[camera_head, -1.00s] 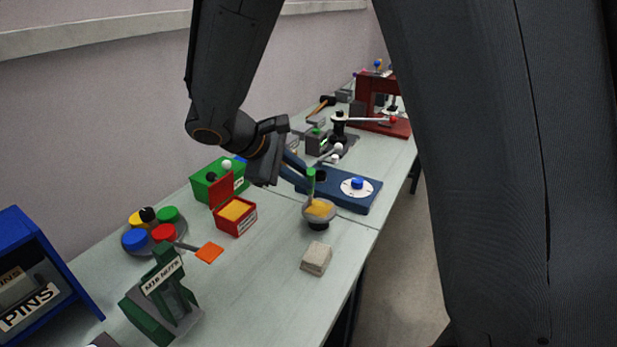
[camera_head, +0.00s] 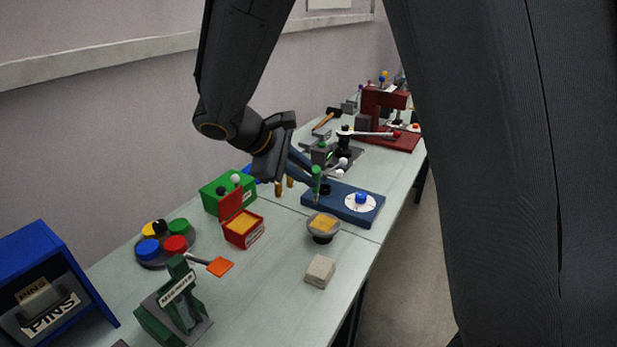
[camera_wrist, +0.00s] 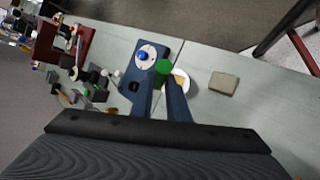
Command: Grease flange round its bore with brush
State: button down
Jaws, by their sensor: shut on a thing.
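My gripper (camera_head: 314,177) is shut on the green-handled brush (camera_head: 316,181), which hangs upright. The brush's green top shows between the blue fingers in the wrist view (camera_wrist: 163,66). Its lower end appears just above and behind the grey round pot (camera_head: 322,236) of yellow-orange grease (camera_head: 323,222). Its bristles are too small to make out. The white disc (camera_head: 351,208), seemingly the flange, lies on a dark blue base (camera_head: 335,206) right of the brush. A blue round piece (camera_head: 361,197) sits at its middle, so its bore is not visible. The disc also shows in the wrist view (camera_wrist: 150,48).
A beige block (camera_head: 320,271) lies in front of the pot. A red open box (camera_head: 243,236), a green box (camera_head: 216,197) and coloured round caps (camera_head: 175,245) stand to the left. A red press (camera_head: 378,115) stands far back. Bench is clear around the block.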

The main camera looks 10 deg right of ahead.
jog(key=shift+r, duration=0.3)
notch_tip(320, 180, up, 3)
jog(key=shift+f+p, duration=0.1)
jog(key=shift+p, duration=1.1)
jog(key=shift+d, duration=0.1)
